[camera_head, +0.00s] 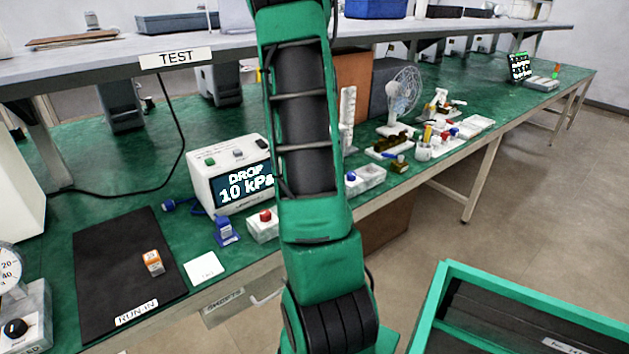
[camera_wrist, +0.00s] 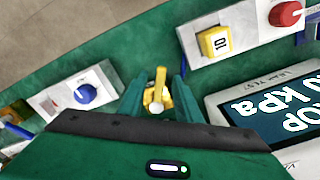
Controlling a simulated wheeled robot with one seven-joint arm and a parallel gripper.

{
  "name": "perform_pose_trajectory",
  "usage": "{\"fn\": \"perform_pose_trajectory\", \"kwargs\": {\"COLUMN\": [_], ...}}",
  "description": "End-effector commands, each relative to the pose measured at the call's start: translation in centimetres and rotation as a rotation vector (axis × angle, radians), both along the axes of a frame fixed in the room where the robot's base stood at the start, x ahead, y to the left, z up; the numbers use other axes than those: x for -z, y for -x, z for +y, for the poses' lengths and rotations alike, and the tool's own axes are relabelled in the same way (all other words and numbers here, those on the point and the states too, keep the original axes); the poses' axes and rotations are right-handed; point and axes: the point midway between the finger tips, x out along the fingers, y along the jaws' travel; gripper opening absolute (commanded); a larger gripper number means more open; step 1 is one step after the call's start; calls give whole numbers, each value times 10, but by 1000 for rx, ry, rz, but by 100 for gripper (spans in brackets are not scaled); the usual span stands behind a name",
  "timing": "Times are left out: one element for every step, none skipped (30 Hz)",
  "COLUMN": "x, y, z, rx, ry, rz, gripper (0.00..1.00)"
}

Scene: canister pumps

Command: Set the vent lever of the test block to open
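In the wrist view a small yellow lever-like piece (camera_wrist: 158,88) with a pale round end stands between the two green fingers of my gripper (camera_wrist: 157,92). The fingers are spread, one on each side of it; I cannot tell whether they touch it. Which lever position it shows is unclear. A white block with a red knob (camera_wrist: 286,15) and a yellow piece marked 10 (camera_wrist: 215,43) is at upper right. A white block with a blue knob (camera_wrist: 84,94) is at left. In the head view my arm hides the gripper and the yellow lever.
A white tester (camera_head: 232,178) reads "DROP 10 kPa". A black mat (camera_head: 125,265) holds a small orange-and-white canister (camera_head: 152,262). A white card (camera_head: 204,268) and a blue item (camera_head: 226,232) lie nearby. A fan (camera_head: 402,95) stands behind. A shelf (camera_head: 300,42) overhangs the green bench.

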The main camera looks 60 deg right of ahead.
Motion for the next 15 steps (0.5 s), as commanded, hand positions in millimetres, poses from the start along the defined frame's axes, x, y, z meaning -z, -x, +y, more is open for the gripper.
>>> {"fn": "perform_pose_trajectory", "kwargs": {"x": [0, 0, 1, 1, 0, -1, -2, -4, -7, -11, -15, -21, -26, -32, -40], "y": [0, 0, 0, 0, 1, 0, 0, 0, 1, 1, 1, 1, 1, 1, 1], "z": [0, 0, 0, 0, 0, 0, 0, 0, -1, -1, -1, -1, -1, -1, -2], "rx": [0, 0, 0, 0, 0, 0, 0, 0, 0, 1, 1, 1, 1, 1, 1], "ry": [-1, -1, -1, -1, -1, -1, -1, -1, 0, 1, 1, 1, 1, 2, 3], "rz": [1, 1, 1, 1, 1, 1, 1, 1, -1, -2, -2, -2, -2, -3, -3], "gripper": [31, 31, 31, 31, 31, 31, 31, 31, 31, 31, 31, 31, 31, 31, 31]}}
